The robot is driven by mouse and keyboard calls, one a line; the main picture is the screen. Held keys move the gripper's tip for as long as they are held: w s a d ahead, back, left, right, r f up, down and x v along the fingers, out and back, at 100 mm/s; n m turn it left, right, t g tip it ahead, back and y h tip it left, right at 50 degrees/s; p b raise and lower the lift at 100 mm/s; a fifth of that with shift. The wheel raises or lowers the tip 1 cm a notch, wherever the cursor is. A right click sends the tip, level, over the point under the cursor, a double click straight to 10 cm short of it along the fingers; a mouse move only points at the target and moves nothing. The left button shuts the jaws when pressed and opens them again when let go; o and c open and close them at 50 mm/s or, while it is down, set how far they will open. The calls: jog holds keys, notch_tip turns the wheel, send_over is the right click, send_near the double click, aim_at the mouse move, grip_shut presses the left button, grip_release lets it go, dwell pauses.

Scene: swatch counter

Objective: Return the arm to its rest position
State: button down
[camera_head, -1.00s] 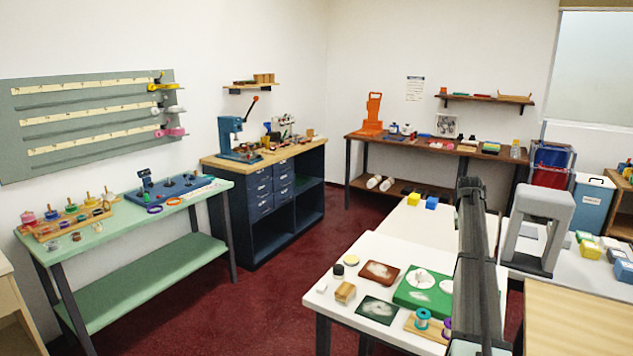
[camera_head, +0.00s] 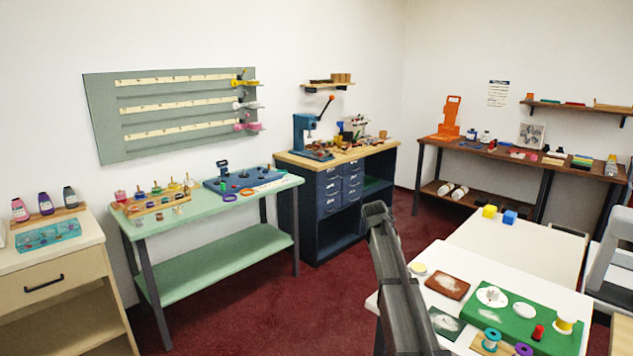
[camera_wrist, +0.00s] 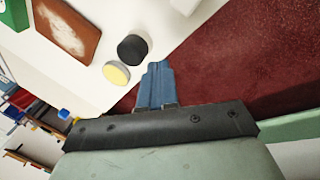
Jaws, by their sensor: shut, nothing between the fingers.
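My gripper (camera_wrist: 156,68) shows in the wrist view, its blue fingers together with nothing between them. It is beyond the edge of the white table, with red carpet at its right. A black round pot (camera_wrist: 132,49) and a yellow-topped disc (camera_wrist: 116,73) are on the table just left of the fingertips in the picture, apart from them. In the head view my dark arm rises in front of the white table's left part, and the gripper itself cannot be made out there.
In the head view, the white table (camera_head: 462,340) carries a brown-red card (camera_head: 447,284), a green board (camera_head: 557,345) and spools. A green bench (camera_head: 225,203), a blue cabinet (camera_head: 318,225) and a cream drawer unit (camera_head: 60,262) stand along the wall. Open red carpet (camera_head: 270,318) lies between.

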jog(key=s+a+f+n, duration=0.1)
jog(key=s+a+f, duration=0.1)
jog(key=a, duration=0.4)
jog(key=s+a+f+n, duration=0.1)
jog(key=s+a+f, duration=0.1)
jog(key=a, duration=0.5)
jog(key=s+a+f, duration=0.1)
jog(key=s+f, duration=0.4)
jog(key=f, duration=0.5)
jog(key=s+d+f+g+y, duration=0.1)
jog(key=s+d+f+g, duration=0.15)
jog(key=s+f, duration=0.95)
jog(key=s+d+f+g+y, duration=0.1)
jog(key=s+d+f+g, duration=0.15)
jog(key=s+f, duration=0.9)
jog(key=s+d+f+m+g, duration=0.1)
jog(key=s+f, duration=0.3)
jog(key=s, duration=0.6)
jog(key=s+d+f+m+g+y, duration=0.1)
jog(key=s+f, duration=0.3)
jog(key=s, duration=0.6)
jog(key=s+d+f+m+g, duration=0.1)
jog(key=s+f, duration=0.3)
jog(key=s, duration=0.6)
jog(key=shift+f+y, duration=0.25)
jog(key=shift+y, duration=0.15)
